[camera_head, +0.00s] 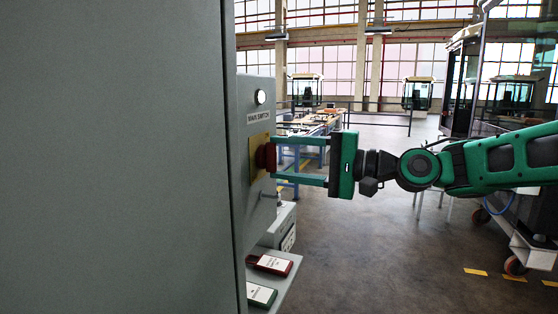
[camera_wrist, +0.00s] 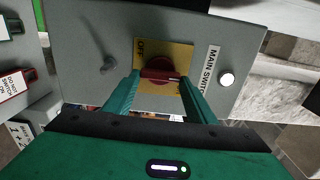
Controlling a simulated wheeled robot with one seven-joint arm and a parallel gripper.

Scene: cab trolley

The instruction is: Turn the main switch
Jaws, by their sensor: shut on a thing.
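The main switch (camera_head: 266,156) is a red rotary handle on a yellow plate on a grey cabinet side panel, below a "MAIN SWITCH" label. In the wrist view the red handle (camera_wrist: 160,75) lies across the yellow plate (camera_wrist: 180,50), marked "OFF" on its left. My gripper (camera_head: 276,160) reaches the panel from the right, and its two green fingers stand at either side of the handle. In the wrist view my gripper (camera_wrist: 158,84) is shut on the handle's ends. The contact at the fingertips is partly hidden in the head view.
A round white lamp (camera_head: 260,97) is above the label. A metal peg (camera_head: 270,195) sticks out below the switch. Red (camera_head: 272,264) and green (camera_head: 261,294) tags lie on a shelf below. A grey cabinet wall (camera_head: 110,160) fills the left. The floor at right is mostly clear.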

